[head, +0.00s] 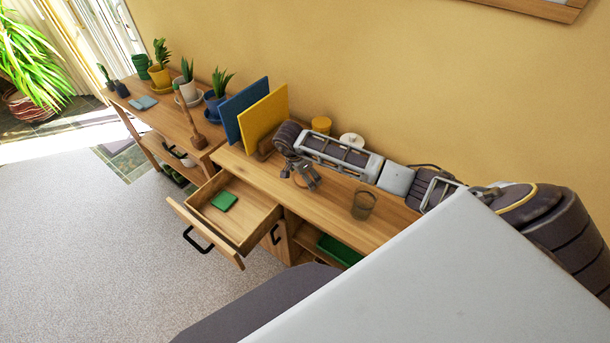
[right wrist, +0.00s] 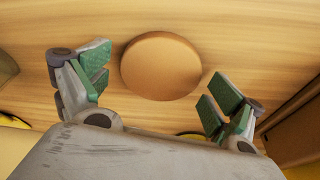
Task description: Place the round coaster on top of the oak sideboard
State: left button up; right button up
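The round coaster (right wrist: 160,66), a tan-brown disc, lies flat on a wood surface in the right wrist view. In the head view the coaster (head: 301,181) is partly covered by my gripper on top of the oak sideboard (head: 335,203). My right gripper (head: 301,178) reaches in from the right, low over the sideboard top. In the right wrist view its green-padded fingers (right wrist: 155,90) are spread wide with nothing between them; the coaster lies beyond, apparently untouched. My left gripper is not in view.
A clear glass (head: 363,204) stands on the sideboard, right of the gripper. Blue (head: 242,106) and yellow (head: 264,118) panels stand upright at its left end. The drawer (head: 218,223) is pulled out, with a green item (head: 223,201) inside. A plant bench (head: 165,118) adjoins.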

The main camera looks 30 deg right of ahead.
aim_at(298, 182)
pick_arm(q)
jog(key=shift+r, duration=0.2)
pick_arm(e)
jog(key=shift+r, duration=0.25)
jog(key=shift+r, duration=0.35)
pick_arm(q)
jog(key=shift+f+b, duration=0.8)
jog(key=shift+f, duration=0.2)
pick_arm(e)
jog(key=v, duration=1.1)
jog(key=shift+a, duration=0.1)
dwell(0.4)
